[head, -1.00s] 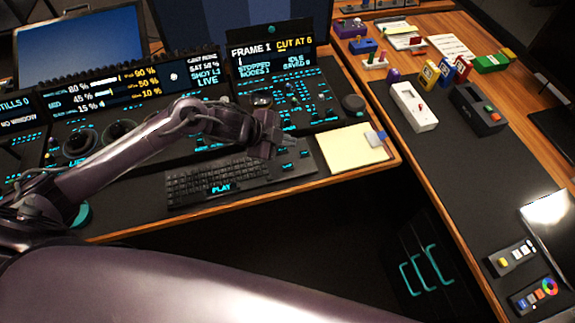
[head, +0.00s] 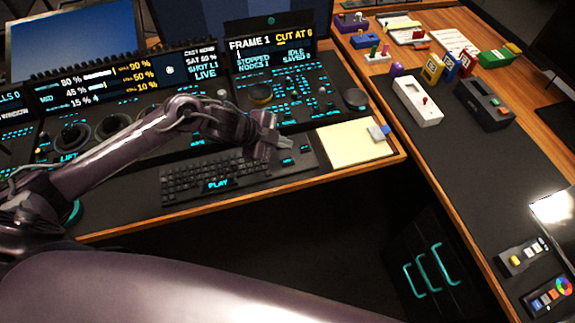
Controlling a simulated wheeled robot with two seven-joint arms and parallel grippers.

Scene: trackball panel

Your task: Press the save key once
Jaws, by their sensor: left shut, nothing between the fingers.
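My left gripper (head: 284,144) is shut and empty. It hangs low over the right end of the black keyboard (head: 200,183), close to a few dark keys with small cyan labels (head: 289,161). These labels are too small to read, so I cannot tell which one is the save key. The gripper hides part of this area, and I cannot tell whether its tips touch a key. The panel screen (head: 268,45) reads "FRAME 1", "CUT AT 6", "STOPPED", "IDLE" and "SAVED 0". My right gripper is not in view.
The trackball panel with knobs (head: 326,98) stands behind the gripper. A pale yellow notepad (head: 348,146) lies to its right. A white device (head: 416,102) and a dark device (head: 484,104) sit on the right-hand desk. The dark mat's middle there is clear.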

